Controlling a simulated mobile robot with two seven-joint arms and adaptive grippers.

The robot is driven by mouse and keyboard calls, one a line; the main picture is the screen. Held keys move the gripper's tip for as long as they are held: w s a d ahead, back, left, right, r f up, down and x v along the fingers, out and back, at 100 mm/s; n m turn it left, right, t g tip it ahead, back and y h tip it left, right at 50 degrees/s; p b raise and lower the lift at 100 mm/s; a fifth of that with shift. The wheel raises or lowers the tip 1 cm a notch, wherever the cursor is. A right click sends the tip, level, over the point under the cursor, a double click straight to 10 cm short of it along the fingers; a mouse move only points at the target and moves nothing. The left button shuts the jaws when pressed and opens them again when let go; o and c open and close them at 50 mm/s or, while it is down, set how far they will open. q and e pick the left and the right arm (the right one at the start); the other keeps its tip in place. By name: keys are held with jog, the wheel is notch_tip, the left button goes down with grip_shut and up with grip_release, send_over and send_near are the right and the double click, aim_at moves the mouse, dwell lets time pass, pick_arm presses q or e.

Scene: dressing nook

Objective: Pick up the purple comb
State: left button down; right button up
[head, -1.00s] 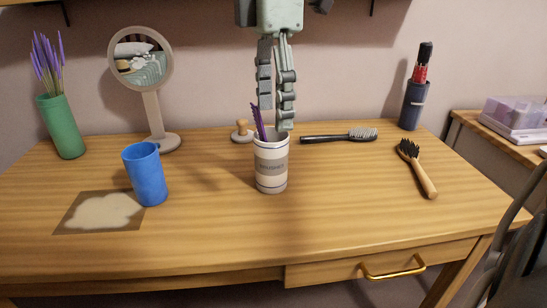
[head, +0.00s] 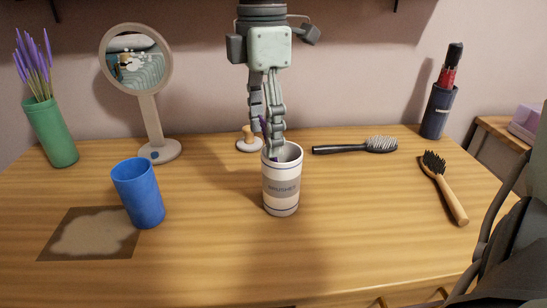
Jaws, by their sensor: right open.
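The purple comb (head: 263,124) stands in a white and grey striped cup (head: 281,189) with lettering on its front, near the middle of the desk. Only a little of the comb shows; the rest is hidden by the cup and my fingers. My right gripper (head: 267,139) points down from above, its fingertips at the cup's rim. It is open, with its fingers close beside the comb; I cannot tell whether they touch it. My left gripper is not in view.
A blue cup (head: 138,193) stands left on the wooden desk (head: 210,240), by a stained mat (head: 70,246). A round mirror (head: 152,122) and green vase (head: 50,133) stand behind. A black brush (head: 340,149), wooden brush (head: 452,198) and dark holder (head: 437,112) are right.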

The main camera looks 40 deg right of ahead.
jog(key=c, duration=1.1)
jog(key=shift+o, duration=0.2)
jog(key=shift+r, duration=0.15)
